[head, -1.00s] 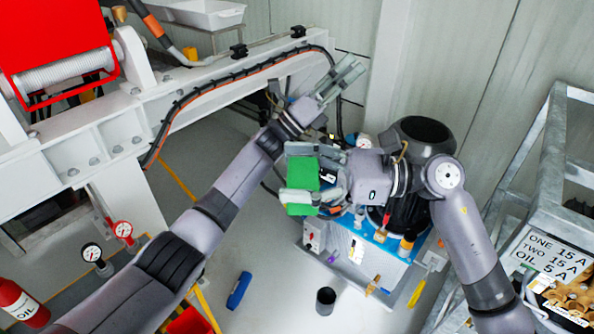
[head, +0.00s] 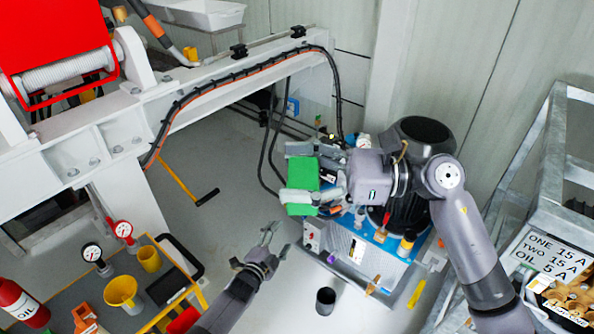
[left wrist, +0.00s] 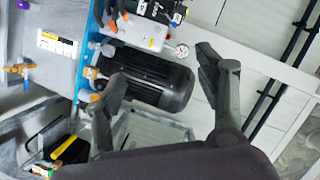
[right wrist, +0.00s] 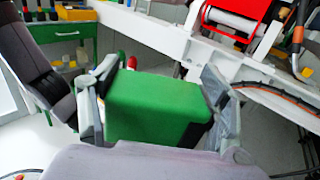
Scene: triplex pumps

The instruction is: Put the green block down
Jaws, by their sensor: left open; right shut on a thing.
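The green block (head: 301,178) is between the fingers of my right gripper (head: 314,176), in the middle of the head view. The right gripper is shut on it and holds it up beside the blue-topped pump unit. In the right wrist view the green block (right wrist: 155,108) fills the space between the two fingers, which press on its left and right sides. My left gripper (head: 275,240) is open and empty, lower in the head view, above the grey floor. In the left wrist view its fingers (left wrist: 165,85) are spread apart, with nothing between them held.
The pump unit (head: 345,247) with its blue top and small valves stands right of centre. A dark cup (head: 326,298) stands on the floor. A cart (head: 80,298) with yellow containers is at lower left, a metal frame (head: 525,190) at right. Grey floor lies open between.

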